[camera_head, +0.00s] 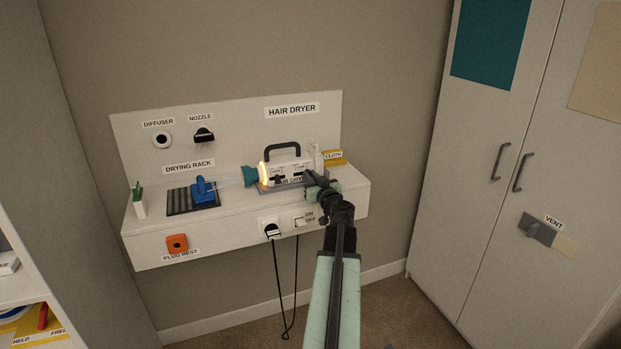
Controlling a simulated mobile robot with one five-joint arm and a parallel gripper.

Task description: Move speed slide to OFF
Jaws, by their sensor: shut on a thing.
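The hair dryer (287,168) lies on a grey base on the white shelf, with a black handle on top. Its teal nozzle end (249,176) points left, and an orange glow shows at that end. A pale stream reaches from it toward the drying rack. Small dark controls show on its pale front panel; their labels are too small to read. My gripper (310,178) is at the right end of the panel, shut on a small control there. Its fingertips and the held part are mostly hidden by my wrist, so I cannot tell the slide's position.
The drying rack (180,203) holds a blue item (204,191). A black plug (271,230) with hanging cords and an ON/OFF switch (299,222) are on the shelf front. An orange plug rest (177,243) is at left. A yellow cloth (335,161) lies behind my gripper.

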